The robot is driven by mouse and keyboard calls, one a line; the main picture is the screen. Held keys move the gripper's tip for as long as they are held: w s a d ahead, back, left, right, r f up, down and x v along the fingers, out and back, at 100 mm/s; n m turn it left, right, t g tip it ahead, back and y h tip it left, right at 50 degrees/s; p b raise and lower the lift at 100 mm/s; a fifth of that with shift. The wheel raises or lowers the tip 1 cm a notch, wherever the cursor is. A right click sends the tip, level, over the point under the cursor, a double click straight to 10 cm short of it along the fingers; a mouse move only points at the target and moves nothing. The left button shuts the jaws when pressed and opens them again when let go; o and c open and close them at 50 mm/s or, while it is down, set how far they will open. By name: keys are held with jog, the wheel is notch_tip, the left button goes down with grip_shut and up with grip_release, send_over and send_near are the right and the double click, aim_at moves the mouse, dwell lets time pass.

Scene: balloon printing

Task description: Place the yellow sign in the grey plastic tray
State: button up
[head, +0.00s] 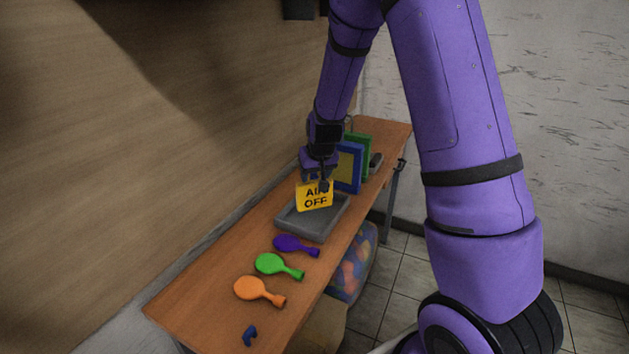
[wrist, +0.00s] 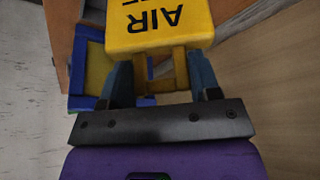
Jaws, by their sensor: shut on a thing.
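The yellow sign (head: 315,197) with black "AIR OFF" lettering is held in my gripper (head: 318,180). In the head view it is upright over the grey plastic tray (head: 293,224); I cannot tell whether its lower edge touches the tray. The sign also fills the top of the wrist view (wrist: 158,22), between and beyond the two fingers of my gripper (wrist: 152,80), which are shut on it. The tray lies flat on the wooden bench. The sign and gripper hide part of the tray's far side.
Blue and green framed panels (head: 347,167) stand just behind the tray. A wall runs along the left.

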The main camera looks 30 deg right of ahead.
aim_at(314, 180)
jog(key=shift+w+d, duration=0.35)
jog(key=shift+w, duration=0.45)
jog(key=shift+f, duration=2)
jog(key=o, duration=1.2)
jog(key=shift+c, duration=0.2)
